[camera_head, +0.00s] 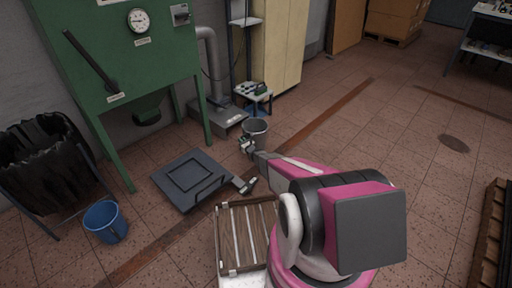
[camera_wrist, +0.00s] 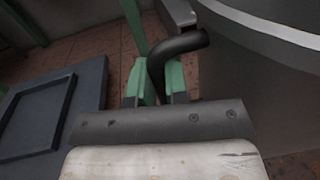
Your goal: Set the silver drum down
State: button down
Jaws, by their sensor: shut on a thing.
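The silver drum (camera_head: 256,127) is a grey round vessel near the small stand in the head view. In the wrist view its curved grey side (camera_wrist: 255,75) fills the right, with a paler band near the top. My gripper (camera_head: 246,146) is at the drum's near left side. In the wrist view my gripper's green fingers (camera_wrist: 161,82) are shut on the drum's dark bent handle (camera_wrist: 180,44). The drum's underside is hidden, and I cannot tell whether it touches the floor.
A dark square platform (camera_head: 172,197) lies on the floor to the left. A slatted wooden crate (camera_head: 220,238) is close in front. A blue bucket (camera_head: 106,223), black-lined bin (camera_head: 45,165) and green machine (camera_head: 115,55) stand left. A low stand (camera_head: 266,97) is behind the drum. Floor to the right is open.

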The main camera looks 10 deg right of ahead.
jog(key=w+d+f, duration=0.4)
jog(key=w+d, duration=0.1)
jog(key=w+d+f, duration=0.2)
jog(key=shift+w+d, duration=0.2)
jog(key=shift+w, duration=0.05)
jog(key=shift+f, duration=2.05)
jog(key=shift+f, duration=0.2)
jog(key=c, duration=1.1)
grip_release()
jog(key=shift+r, duration=0.1)
